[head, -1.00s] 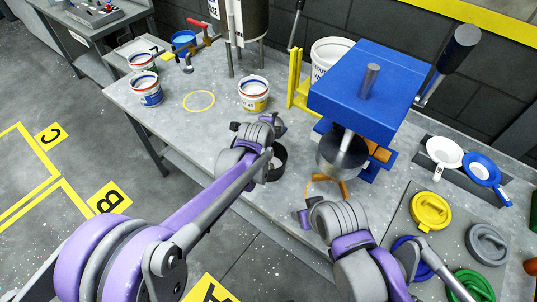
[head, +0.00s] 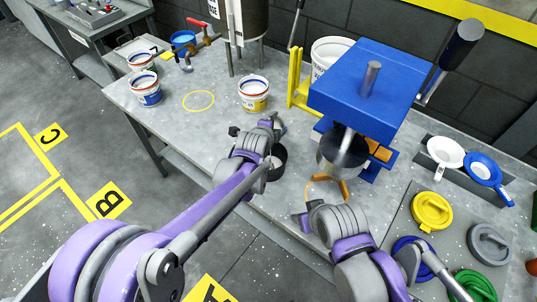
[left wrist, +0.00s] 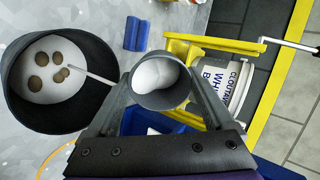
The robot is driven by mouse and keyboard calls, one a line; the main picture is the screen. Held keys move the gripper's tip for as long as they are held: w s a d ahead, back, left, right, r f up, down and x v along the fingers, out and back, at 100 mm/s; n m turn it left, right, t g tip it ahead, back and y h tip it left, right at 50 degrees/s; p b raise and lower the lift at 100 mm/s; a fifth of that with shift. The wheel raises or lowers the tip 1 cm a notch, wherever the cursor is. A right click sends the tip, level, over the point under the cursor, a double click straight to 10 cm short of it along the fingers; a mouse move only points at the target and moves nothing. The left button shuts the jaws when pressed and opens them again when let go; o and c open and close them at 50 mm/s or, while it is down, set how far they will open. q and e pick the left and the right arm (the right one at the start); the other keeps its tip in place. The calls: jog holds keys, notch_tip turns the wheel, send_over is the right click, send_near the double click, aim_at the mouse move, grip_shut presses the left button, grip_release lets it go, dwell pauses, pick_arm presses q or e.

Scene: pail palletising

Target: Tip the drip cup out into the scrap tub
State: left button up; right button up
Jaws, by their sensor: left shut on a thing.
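My left gripper (head: 266,127) is shut on a small grey cup (left wrist: 160,80), the drip cup. In the left wrist view the cup sits between the two fingers, its mouth towards the camera and its inside white. The dark round scrap tub (left wrist: 62,75) stands beside it on the left, apart from the cup in that picture. It has a pale inside with several brown lumps and a thin white stick. In the head view the tub (head: 279,158) is partly hidden by my left arm. My right gripper (head: 303,222) is near the bench's front edge; its fingers do not show clearly.
A blue press (head: 368,90) stands right of the tub, with a yellow frame (head: 298,90) and a white bucket (head: 328,52) behind. A labelled pail (head: 253,95) stands behind my left gripper. Lids, including a yellow one (head: 432,211), lie at right. The bench around the yellow ring (head: 198,101) is clear.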

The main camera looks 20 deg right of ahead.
pick_arm(q)
jog(key=shift+d+f, duration=0.1)
jog(key=shift+f, duration=0.05)
pick_arm(e)
jog(key=shift+d+f, duration=0.1)
jog(key=shift+f, duration=0.15)
pick_arm(q)
jog(key=shift+s+f+b, duration=0.1)
jog(key=shift+b, duration=0.2)
pick_arm(e)
jog(key=shift+s+f, duration=0.15)
jog(key=shift+f, duration=0.05)
pick_arm(q)
jog(key=shift+f, duration=0.1)
pick_arm(e)
jog(key=shift+f, duration=0.15)
pick_arm(q)
jog(key=shift+a+f+t+h, duration=0.1)
jog(key=shift+a+t+h, duration=0.1)
jog(key=shift+t+h, duration=0.15)
pick_arm(e)
jog(key=shift+s+f, duration=0.1)
jog(key=shift+f, duration=0.05)
pick_arm(q)
jog(key=shift+d+b, duration=0.1)
jog(key=shift+b, duration=0.25)
pick_arm(e)
jog(key=shift+s+f, duration=0.1)
jog(key=shift+f, duration=0.1)
